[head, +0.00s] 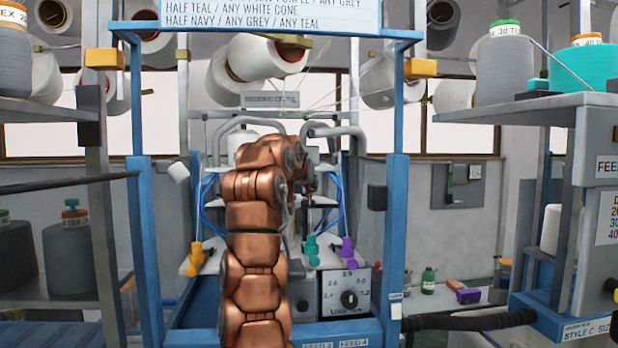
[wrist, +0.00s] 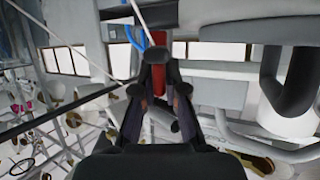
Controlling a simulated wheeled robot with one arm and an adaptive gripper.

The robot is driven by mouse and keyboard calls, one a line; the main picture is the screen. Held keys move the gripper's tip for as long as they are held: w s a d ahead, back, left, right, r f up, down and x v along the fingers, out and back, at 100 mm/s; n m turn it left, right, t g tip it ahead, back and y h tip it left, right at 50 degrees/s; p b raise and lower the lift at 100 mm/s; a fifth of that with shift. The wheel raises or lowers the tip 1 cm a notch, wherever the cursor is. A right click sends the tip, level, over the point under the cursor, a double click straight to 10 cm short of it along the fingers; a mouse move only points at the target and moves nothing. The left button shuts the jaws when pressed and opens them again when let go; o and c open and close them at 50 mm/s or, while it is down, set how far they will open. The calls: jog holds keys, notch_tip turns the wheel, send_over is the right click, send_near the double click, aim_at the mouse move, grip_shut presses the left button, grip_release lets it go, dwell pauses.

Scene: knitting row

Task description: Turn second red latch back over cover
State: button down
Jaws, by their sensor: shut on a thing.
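In the wrist view my gripper (wrist: 154,88) has its dark fingers closed in around a red bar, which looks like a red latch (wrist: 159,44). The bar shows between and beyond the fingertips, and its lower end is partly hidden by them. In the head view my copper arm reaches up into the blue-framed machine and hides most of my gripper. A small patch of red (head: 309,189) shows just right of the arm's end. I cannot make out the cover clearly, nor which latch in the row this is.
Blue posts (head: 144,230) stand on both sides of the arm. Grey pipes (head: 338,131) curve close by; a thick pipe (wrist: 294,85) shows at right in the wrist view. Teal (head: 312,250), purple (head: 347,251) and yellow pegs (head: 195,260) stand below. A dial box (head: 346,292) sits lower right.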

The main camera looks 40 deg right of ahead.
jog(key=m+g+p, duration=0.2)
jog(key=p, duration=0.1)
jog(key=shift+w+r+g+h, duration=0.15)
jog(key=shift+r+g+h, duration=0.05)
jog(key=shift+g+h, duration=0.2)
jog(key=shift+f+m+g+p, duration=0.1)
jog(key=shift+m+g+p, duration=0.7)
jog(key=shift+p, duration=0.35)
jog(key=shift+f+h, duration=0.1)
jog(key=shift+h, duration=0.2)
jog(key=c, duration=1.2)
grip_release()
jog(key=v, duration=1.2)
